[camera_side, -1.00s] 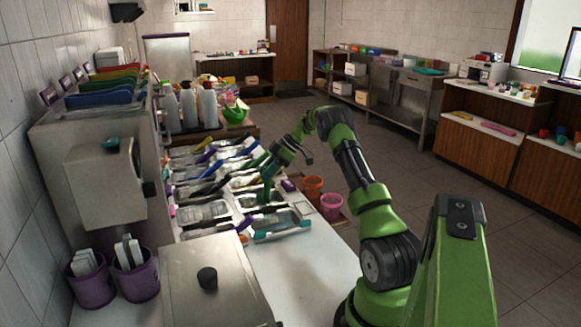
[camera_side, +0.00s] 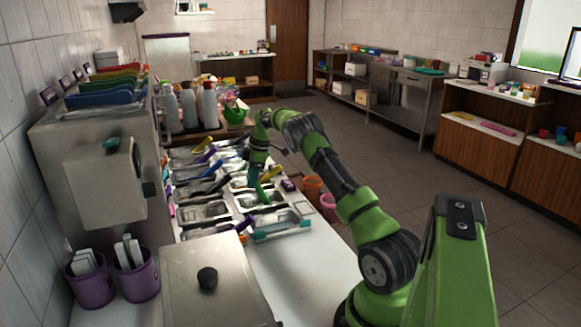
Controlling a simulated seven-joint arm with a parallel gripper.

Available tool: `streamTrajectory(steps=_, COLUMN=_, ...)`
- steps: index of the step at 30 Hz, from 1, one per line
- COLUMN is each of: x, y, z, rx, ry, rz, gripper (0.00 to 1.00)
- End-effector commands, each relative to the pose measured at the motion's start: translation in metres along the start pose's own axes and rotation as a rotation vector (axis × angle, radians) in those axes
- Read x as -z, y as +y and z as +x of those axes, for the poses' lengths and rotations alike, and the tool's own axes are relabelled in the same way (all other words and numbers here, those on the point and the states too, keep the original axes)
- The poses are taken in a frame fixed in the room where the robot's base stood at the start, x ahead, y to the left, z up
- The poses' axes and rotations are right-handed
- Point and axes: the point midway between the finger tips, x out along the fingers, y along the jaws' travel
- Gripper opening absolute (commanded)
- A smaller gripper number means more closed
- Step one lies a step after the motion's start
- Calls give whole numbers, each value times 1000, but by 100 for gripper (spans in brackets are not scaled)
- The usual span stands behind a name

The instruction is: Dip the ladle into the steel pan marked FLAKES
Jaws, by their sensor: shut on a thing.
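My gripper (camera_side: 254,175) points down over the middle of the rows of steel pans at the end of my bent green arm. It is small and partly lost among the handles; it is shut on a ladle, whose outline I cannot separate clearly from the utensils around it. Steel pans (camera_side: 205,212) stand in rows on the counter, many with coloured handles across them. A green handle (camera_side: 262,192) stands up just below my gripper. No FLAKES marking is legible, so I cannot tell which pan bears it, nor whether the ladle touches a pan.
A yellow handle (camera_side: 271,173) leans close to the right of my gripper. Bottles (camera_side: 190,108) and a green bowl (camera_side: 236,116) stand behind. The white counter (camera_side: 305,265) in front is clear.

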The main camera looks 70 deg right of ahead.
Motion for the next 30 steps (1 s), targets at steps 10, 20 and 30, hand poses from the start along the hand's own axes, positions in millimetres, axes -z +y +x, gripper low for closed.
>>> streamTrajectory(steps=10, x=13, y=0, z=24, rx=3, ry=-184, rz=-1, gripper=0)
streamTrajectory(steps=20, x=24, y=1, z=38, rx=4, ry=-326, rz=0, gripper=0)
streamTrajectory(steps=30, x=30, y=0, z=42, rx=1, ry=-373, rz=1, gripper=0)
